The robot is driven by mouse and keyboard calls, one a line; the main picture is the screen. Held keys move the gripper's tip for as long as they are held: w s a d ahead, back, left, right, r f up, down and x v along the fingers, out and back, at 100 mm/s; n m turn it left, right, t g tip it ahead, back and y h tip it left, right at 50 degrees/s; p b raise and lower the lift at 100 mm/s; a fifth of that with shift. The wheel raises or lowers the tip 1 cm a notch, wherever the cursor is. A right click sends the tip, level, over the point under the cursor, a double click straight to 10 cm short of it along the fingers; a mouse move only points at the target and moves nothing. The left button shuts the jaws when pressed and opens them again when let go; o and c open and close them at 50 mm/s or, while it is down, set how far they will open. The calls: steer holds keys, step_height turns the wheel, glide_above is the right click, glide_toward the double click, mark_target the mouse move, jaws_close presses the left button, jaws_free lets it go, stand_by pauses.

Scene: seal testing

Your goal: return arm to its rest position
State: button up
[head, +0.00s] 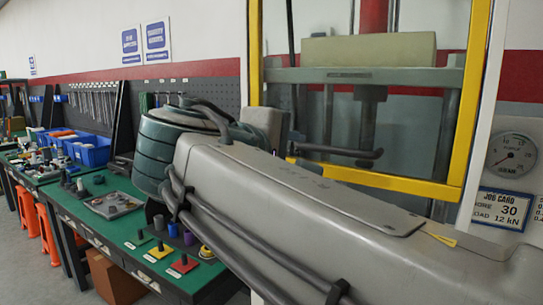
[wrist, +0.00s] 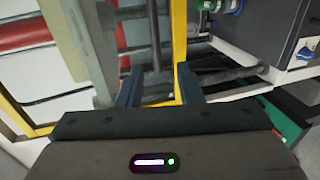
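My gripper (wrist: 158,80) shows in the wrist view with its two dark fingers apart and nothing between them. Beyond the fingers are the yellow frame (wrist: 178,45) and grey metal columns of the test press. In the head view my grey arm stretches from the lower right across the middle, in front of the press's yellow frame (head: 255,50). My gripper cannot be made out clearly in the head view. The arm hides the lower part of the press and part of the bench.
A green-topped bench (head: 122,222) runs along the left, with a tray (head: 112,205), coloured pads and blue bins (head: 88,150). A beige block (head: 370,49) lies on the press's crossbar. A gauge (head: 511,153) and job card (head: 504,208) are at right. Orange stools (head: 48,235) stand left.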

steer(key=s+d+f+m+g+y+p, duration=0.1)
steer(key=d+f+m+g+y+p, duration=0.35)
steer(key=f, duration=1.05)
steer(key=s+d+f+m+g+y+p, duration=0.1)
steer(key=s+d+f+m+g+y, duration=0.1)
steer(key=s+f, duration=0.3)
steer(key=s+d+f+m+g+y, duration=0.2)
steer(key=s+d+f+m+g, duration=0.1)
steer(key=f, duration=0.7)
steer(key=shift+s+m+p, duration=0.4)
steer(key=shift+s+m, duration=0.35)
steer(key=shift+s, duration=0.1)
